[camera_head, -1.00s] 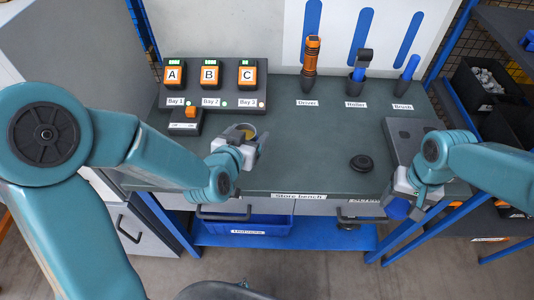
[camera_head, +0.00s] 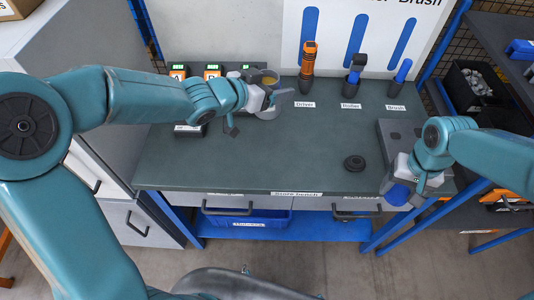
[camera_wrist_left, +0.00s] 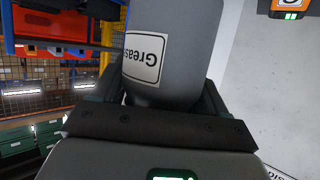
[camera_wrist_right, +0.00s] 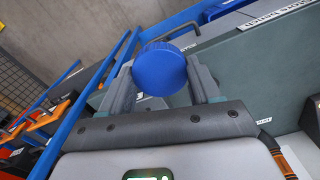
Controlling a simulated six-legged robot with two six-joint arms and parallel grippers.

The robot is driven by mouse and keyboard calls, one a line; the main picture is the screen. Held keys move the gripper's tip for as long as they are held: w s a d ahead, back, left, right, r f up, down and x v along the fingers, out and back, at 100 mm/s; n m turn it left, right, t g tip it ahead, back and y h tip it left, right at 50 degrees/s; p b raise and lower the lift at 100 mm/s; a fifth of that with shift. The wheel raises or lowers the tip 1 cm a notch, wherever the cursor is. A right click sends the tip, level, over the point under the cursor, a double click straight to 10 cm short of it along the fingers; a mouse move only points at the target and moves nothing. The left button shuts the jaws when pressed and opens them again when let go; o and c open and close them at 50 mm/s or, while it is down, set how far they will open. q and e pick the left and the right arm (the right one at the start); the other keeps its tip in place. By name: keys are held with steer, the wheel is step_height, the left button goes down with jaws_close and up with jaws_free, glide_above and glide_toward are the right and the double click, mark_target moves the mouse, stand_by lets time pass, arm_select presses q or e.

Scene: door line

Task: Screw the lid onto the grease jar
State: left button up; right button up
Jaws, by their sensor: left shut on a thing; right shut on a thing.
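A grey grease jar (camera_wrist_left: 185,50) with a white "Grease" label sits between the fingers of my left gripper in the left wrist view. In the head view my left gripper (camera_head: 276,103) holds it shut above the back of the bench, in front of the charger blocks; the jar's yellowish open top (camera_head: 268,80) shows there. My right gripper (camera_wrist_right: 163,85) is shut on a round blue lid (camera_wrist_right: 160,69). In the head view the blue lid (camera_head: 398,194) is at the bench's right front edge, well apart from the jar.
The green store bench (camera_head: 250,165) is mostly clear in the middle. A black round piece (camera_head: 354,163) lies on it at right. A driver (camera_head: 307,60), a roller (camera_head: 354,75) and a brush (camera_head: 401,78) stand at the back. A grey plate (camera_head: 395,135) lies near my right arm.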

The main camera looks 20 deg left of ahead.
arm_select(q)
steer(key=b, duration=0.1)
glide_above(271, 153)
step_height(271, 153, down, 5)
steer(key=shift+f, duration=0.15)
arm_select(e)
steer(key=shift+f, duration=0.7)
steer(key=shift+r, duration=0.2)
arm_select(q)
step_height(271, 153, down, 11)
steer(key=shift+w+f, duration=0.15)
steer(key=shift+f, duration=1.8)
arm_select(e)
steer(key=shift+w+r, duration=0.1)
steer(key=shift+r, duration=0.1)
arm_select(q)
steer(key=shift+r, duration=0.15)
